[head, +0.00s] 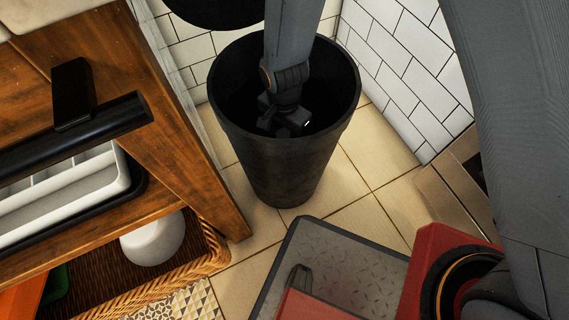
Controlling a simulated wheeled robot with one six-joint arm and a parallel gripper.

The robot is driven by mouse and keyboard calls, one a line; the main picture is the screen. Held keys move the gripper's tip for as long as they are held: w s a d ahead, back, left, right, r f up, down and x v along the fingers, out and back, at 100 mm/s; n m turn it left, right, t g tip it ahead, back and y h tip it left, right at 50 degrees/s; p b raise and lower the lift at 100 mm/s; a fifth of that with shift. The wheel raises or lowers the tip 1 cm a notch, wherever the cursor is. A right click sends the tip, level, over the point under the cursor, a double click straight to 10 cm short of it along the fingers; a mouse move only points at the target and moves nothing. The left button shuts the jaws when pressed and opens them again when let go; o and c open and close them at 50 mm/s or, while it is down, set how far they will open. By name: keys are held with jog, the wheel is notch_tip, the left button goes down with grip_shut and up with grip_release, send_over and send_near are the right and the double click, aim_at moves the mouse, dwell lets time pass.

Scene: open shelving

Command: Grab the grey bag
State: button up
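I cannot make out a grey bag in the head view. A dark, round, open bin (285,170) stands on the tiled floor in the upper middle. My arm reaches down into it from above. My gripper (290,122) is inside the bin, below the rim, close to the dark inner wall. It is small and dark against the dark interior, so its fingers and anything between them cannot be told. The bottom of the bin is hidden by the arm, the near wall and shadow.
White tiled walls (410,75) meet behind the bin. A wooden shelf unit (165,140) stands close on the left, with a white divided tray (75,180) and a wicker basket (205,255) holding a white round object (152,240). Beige floor (345,185) is clear right of the bin.

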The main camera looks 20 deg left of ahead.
grip_shut()
dwell(1.4)
